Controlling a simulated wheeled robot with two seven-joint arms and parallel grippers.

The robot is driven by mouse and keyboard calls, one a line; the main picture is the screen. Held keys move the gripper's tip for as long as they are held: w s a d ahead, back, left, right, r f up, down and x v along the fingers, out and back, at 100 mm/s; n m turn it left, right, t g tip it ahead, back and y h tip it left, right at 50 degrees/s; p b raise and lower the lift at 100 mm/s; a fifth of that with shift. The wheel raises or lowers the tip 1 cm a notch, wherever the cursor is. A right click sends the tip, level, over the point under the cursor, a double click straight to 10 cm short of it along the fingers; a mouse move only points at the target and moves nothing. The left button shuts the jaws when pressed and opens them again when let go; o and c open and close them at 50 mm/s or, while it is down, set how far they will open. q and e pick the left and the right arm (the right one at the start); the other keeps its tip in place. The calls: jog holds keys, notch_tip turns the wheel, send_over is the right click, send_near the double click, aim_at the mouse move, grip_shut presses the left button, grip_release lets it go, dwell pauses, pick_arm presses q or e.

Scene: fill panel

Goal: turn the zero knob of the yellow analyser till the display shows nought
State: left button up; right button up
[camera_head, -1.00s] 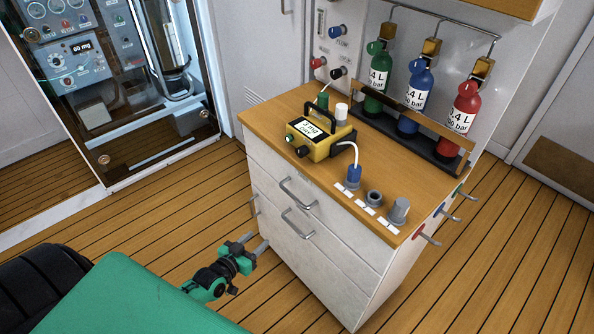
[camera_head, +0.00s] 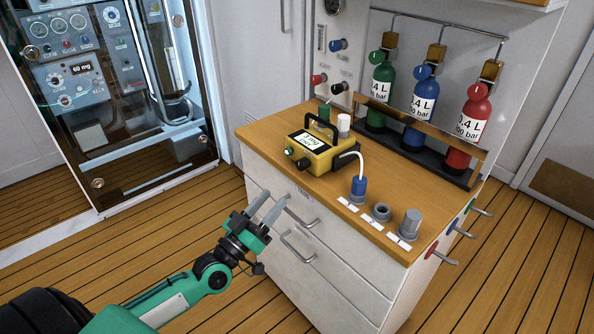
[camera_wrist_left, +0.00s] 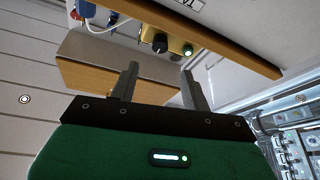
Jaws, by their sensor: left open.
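The yellow analyser (camera_head: 316,157) stands on the wooden cabinet top, with a black handle and a small white display (camera_head: 308,139) whose reading is too blurred to tell. My left gripper (camera_head: 269,206) is open and empty, in front of the cabinet, below and left of the analyser, touching nothing that I can see. My right gripper is not in view.
The cabinet (camera_head: 345,262) has drawer handles on its front. A blue plug on a white hose (camera_head: 359,186) and grey sockets (camera_head: 381,212) line the top's front edge. Green, blue and red bottles (camera_head: 422,100) stand behind. A glass-fronted panel (camera_head: 110,100) is at left.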

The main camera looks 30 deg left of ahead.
aim_at(300, 168)
pick_arm(q)
jog(key=x, duration=0.9)
jog(key=shift+p, duration=0.35)
jog(key=shift+w+d+r, duration=0.15)
jog(key=shift+w+r, duration=0.05)
jog(key=shift+w, duration=0.6)
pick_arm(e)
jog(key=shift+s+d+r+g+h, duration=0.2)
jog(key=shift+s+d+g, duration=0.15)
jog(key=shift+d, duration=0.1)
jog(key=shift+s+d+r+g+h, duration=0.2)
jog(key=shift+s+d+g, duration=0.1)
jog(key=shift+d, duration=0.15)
pick_arm(q)
jog(key=shift+c, duration=0.2)
